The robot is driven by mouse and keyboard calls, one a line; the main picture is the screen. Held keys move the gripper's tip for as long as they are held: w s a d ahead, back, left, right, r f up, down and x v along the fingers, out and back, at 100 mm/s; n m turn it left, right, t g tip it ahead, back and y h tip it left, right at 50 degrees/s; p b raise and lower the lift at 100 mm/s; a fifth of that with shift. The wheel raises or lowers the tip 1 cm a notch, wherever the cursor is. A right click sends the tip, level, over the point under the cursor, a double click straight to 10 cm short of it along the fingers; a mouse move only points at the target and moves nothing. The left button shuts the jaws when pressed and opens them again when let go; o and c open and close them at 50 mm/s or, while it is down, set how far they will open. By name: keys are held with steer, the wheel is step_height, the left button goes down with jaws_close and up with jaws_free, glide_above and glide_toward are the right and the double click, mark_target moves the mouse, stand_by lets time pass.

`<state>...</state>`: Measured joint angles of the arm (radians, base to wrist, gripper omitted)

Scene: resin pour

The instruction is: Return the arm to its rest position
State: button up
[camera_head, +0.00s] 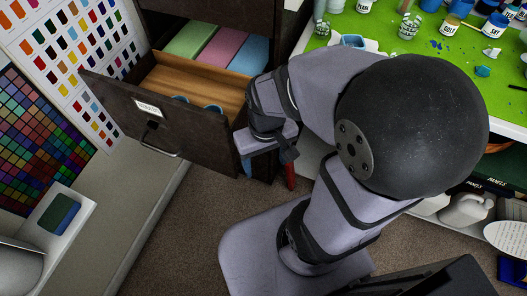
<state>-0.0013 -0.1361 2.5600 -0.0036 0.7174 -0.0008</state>
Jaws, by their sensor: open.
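My gripper (268,168) points down just right of the open drawer's front corner. Its jaws are apart, and I see nothing held between them. A blue piece and a red piece show at its lower end. My arm reaches up from its base on the floor and bends over at a large dark joint. The dark wooden drawer (160,135) is pulled out, with a label and a metal handle on its front. Two blue-rimmed round things (213,109) sit inside, partly hidden by the drawer front.
Green, pink and blue stacks (222,47) lie in the cabinet above the drawer. A green-topped table (400,45) with paint jars stands at the right. Colour charts (65,55) cover the left wall.

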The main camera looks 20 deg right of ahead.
step_height(320, 180, up, 15)
steer(key=p, duration=1.4)
steer(key=shift+p, duration=0.35)
steer(key=shift+f, duration=0.15)
